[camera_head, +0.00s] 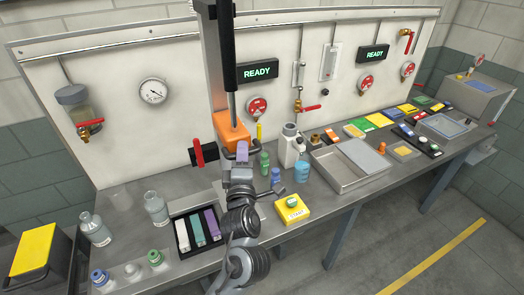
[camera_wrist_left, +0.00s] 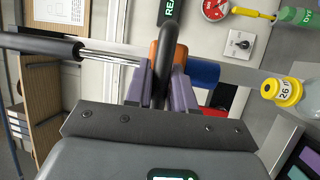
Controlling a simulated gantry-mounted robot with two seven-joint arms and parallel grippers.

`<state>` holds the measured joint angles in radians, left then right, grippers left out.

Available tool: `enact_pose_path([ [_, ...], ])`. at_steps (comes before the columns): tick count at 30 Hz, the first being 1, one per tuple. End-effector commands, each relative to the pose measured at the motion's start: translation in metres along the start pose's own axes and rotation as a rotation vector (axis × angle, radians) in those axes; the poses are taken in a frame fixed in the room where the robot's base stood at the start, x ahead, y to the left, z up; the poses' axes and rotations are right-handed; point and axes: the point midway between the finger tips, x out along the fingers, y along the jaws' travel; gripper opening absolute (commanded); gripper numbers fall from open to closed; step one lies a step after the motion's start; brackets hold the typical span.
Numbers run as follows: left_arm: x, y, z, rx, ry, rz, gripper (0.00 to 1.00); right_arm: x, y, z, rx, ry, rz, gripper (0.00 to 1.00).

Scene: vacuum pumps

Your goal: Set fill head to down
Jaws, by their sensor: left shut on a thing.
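The fill head is an orange block (camera_head: 232,136) on a tall dark column with a shiny rod above it. It sits low, near the worktop, in the head view. My left gripper (camera_head: 241,156) reaches it from the front. In the left wrist view the purple fingers (camera_wrist_left: 165,85) are shut on a black looped handle (camera_wrist_left: 167,42). The orange block (camera_wrist_left: 153,50) shows behind the handle, partly hidden by it. The rod (camera_wrist_left: 112,56) runs to the left there. My right gripper is in neither view.
A red-handled valve (camera_head: 198,153) stands just left of the fill head. Bottles and a white canister (camera_head: 288,148) stand to its right. A yellow START button box (camera_head: 292,208) and a black tray (camera_head: 181,212) are near the front edge. A metal tray (camera_head: 348,181) is further right.

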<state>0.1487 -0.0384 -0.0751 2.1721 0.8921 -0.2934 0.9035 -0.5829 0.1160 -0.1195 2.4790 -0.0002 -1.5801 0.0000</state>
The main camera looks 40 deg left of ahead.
Motion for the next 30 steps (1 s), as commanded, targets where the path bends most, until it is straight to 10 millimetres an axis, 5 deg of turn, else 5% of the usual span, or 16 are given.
enact_pose_path([
  [1,-0.005,-0.028,0.002,0.002,-0.003,-0.008,0.0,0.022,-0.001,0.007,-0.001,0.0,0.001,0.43],
  [9,-0.014,-0.073,0.006,0.001,-0.004,-0.004,0.0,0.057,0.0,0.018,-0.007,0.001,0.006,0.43],
  [26,-0.016,-0.089,0.007,0.002,-0.003,-0.009,0.0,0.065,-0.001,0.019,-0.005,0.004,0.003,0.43],
  [27,-0.016,-0.089,0.007,0.003,-0.003,-0.01,0.25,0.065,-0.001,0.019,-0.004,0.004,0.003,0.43],
  [30,-0.016,-0.089,0.007,0.003,-0.003,-0.01,0.29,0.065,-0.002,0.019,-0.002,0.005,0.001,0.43],
])
